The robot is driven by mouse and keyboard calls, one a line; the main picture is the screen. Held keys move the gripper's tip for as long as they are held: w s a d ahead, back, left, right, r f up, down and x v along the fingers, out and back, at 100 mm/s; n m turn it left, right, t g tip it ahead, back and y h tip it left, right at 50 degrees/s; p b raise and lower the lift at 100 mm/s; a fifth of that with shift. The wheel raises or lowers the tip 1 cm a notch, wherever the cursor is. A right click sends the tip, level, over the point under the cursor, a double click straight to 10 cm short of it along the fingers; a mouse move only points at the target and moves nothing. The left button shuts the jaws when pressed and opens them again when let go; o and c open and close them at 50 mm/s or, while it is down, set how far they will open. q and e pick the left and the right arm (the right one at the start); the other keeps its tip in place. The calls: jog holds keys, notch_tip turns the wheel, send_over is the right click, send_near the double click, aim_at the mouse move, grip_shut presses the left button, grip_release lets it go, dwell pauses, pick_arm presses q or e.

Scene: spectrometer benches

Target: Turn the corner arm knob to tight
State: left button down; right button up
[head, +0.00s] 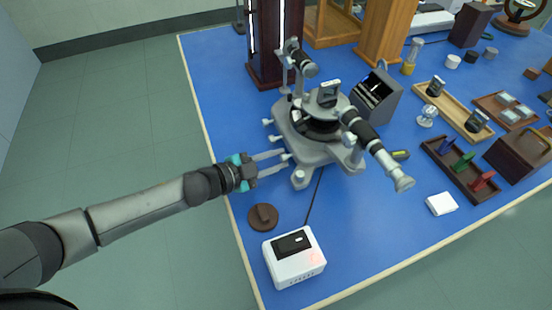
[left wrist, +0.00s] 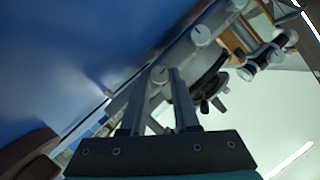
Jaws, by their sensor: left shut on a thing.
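The grey spectrometer (head: 316,143) stands on the blue bench top, with several small pale knobs along its left side. My left gripper (head: 284,160) reaches in from the left, its two long fingers shut on a knob at the near left corner of the spectrometer base. In the left wrist view the pale round knob (left wrist: 159,75) sits between the fingertips of my left gripper (left wrist: 163,82). The fingers partly hide it, and its turn position cannot be read. Another knob (left wrist: 201,36) with a dark line on its face shows beyond it. My right gripper is not in view.
A white box (head: 294,266) with a dark top panel and a brown round piece (head: 263,217) lie near the front left edge. A dark cable runs from the spectrometer toward the box. A tray with coloured pieces (head: 445,155) and a white pad (head: 441,204) are at right.

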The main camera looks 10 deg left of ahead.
pick_arm(q)
jog(key=shift+m+t, duration=0.3)
jog(key=shift+m, duration=0.2)
jog(key=c, duration=0.7)
grip_release()
jog(key=shift+o, duration=0.2)
jog(key=p+v, duration=0.2)
jog(key=v, duration=1.3)
jog(key=shift+s+r, duration=0.1)
